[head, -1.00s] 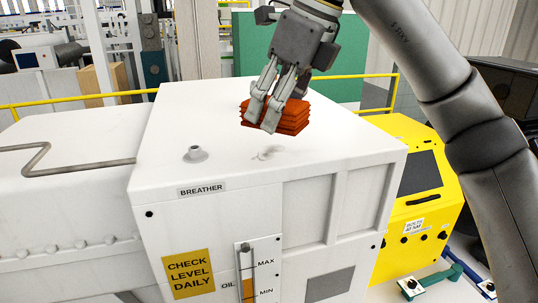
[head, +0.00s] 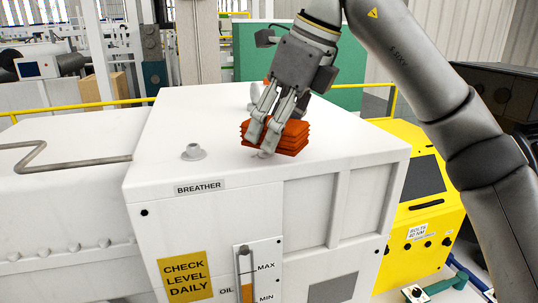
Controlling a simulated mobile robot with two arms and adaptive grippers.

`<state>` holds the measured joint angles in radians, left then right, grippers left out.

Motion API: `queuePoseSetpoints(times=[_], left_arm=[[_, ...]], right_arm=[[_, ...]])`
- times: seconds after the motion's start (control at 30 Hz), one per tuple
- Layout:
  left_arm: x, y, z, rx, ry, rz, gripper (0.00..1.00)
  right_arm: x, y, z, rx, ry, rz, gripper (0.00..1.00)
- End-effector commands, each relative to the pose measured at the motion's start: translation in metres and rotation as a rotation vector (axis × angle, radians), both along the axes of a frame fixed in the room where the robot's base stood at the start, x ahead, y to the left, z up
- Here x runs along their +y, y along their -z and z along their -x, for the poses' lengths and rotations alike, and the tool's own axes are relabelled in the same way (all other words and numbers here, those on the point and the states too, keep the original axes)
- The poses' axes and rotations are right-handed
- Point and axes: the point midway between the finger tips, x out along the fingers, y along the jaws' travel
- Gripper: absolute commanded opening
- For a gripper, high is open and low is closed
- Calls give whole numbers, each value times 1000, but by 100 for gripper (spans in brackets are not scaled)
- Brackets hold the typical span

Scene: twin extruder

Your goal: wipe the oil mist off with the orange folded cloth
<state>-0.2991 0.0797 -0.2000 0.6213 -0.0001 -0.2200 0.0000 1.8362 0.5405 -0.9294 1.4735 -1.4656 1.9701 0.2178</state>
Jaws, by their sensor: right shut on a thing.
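The orange folded cloth (head: 291,139) is a thick stack of folds at the white machine housing's top (head: 225,115). My right gripper (head: 262,143) is shut on the cloth's left side, fingers pointing down. The cloth's underside is at or very near the surface; I cannot tell whether it presses on it. No oil mist shows clearly now; the spot where a faint grey smear showed earlier is behind the cloth and fingers. My left gripper is not in view.
A partly hidden grey and orange thing (head: 255,96) is behind my gripper. A yellow cabinet (head: 424,185) stands right of the housing. The housing top's front strip is clear.

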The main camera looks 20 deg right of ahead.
Motion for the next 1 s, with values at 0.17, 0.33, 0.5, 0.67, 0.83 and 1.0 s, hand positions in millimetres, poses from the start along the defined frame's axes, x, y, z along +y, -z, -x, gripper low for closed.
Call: queuePoseSetpoints(times=[0.17,0.33,0.5,0.67,0.83,1.0], left_arm=[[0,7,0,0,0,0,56],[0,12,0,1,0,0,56],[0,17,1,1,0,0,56],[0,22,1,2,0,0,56],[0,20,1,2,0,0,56],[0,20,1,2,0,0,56]], right_arm=[[0,9,0,0,0,0,31],[0,16,0,0,0,0,31],[0,23,0,0,0,0,31],[0,29,0,0,0,0,31],[0,27,0,0,0,0,73],[0,27,0,0,0,0,78]])
